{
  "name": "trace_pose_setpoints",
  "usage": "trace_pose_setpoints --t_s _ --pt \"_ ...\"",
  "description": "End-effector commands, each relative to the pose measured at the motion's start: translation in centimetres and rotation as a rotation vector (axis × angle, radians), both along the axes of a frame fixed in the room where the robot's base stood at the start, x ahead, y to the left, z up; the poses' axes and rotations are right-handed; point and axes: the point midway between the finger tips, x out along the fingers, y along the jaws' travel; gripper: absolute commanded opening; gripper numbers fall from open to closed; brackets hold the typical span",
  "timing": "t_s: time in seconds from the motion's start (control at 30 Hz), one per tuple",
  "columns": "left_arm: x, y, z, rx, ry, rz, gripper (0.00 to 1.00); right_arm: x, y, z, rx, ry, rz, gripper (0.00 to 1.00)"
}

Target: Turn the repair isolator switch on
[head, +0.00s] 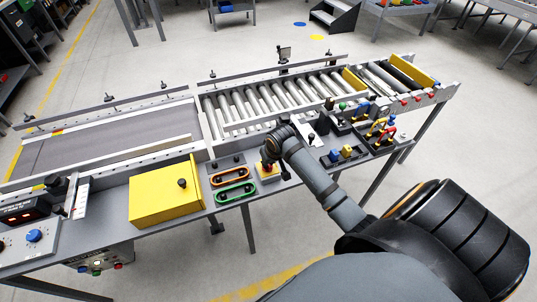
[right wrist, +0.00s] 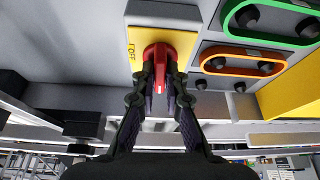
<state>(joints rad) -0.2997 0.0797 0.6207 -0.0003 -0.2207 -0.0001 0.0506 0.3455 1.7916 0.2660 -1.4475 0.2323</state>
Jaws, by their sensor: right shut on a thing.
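The repair isolator switch is a red rotary handle (right wrist: 160,58) on a yellow plate (right wrist: 185,38) in the right wrist view. A label that seems to read OFF is beside it on the left. The handle lies along the picture's vertical, with a pale mark at its lower end. My right gripper (right wrist: 160,88) has a finger on each side of the handle and is shut on it. In the head view the yellow plate (head: 268,175) shows at the table's front, and my right gripper (head: 269,160) covers most of the switch. My left gripper is not in view.
Green (head: 236,193) and orange (head: 230,175) oblong frames with black knobs lie just left of the switch. A yellow box (head: 165,193) stands farther left. Coloured valves and levers (head: 380,128) are to the right. A roller conveyor (head: 260,107) runs behind.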

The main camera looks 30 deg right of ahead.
Motion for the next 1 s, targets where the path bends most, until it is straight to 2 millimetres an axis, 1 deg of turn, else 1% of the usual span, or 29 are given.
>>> trace_pose_setpoints --t_s 0.03,0.2,0.77,0.8,0.93,1.0 --pt "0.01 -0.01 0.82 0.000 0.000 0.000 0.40 0.01 0.08 0.43 0.001 0.000 -0.017 0.00" --pt "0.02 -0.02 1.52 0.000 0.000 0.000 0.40 0.03 0.06 0.23 0.000 0.000 -0.066 0.00" --pt "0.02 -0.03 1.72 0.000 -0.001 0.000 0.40 0.09 0.05 0.02 0.000 -0.002 -0.090 0.00" --pt "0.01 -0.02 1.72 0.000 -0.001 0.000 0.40 0.09 0.05 0.03 0.000 -0.002 -0.090 0.17" --pt "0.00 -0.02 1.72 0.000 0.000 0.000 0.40 0.08 0.05 0.02 0.000 -0.002 -0.090 0.34" --pt "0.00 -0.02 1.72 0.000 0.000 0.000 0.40 0.07 0.04 0.01 0.000 -0.002 -0.090 0.34"
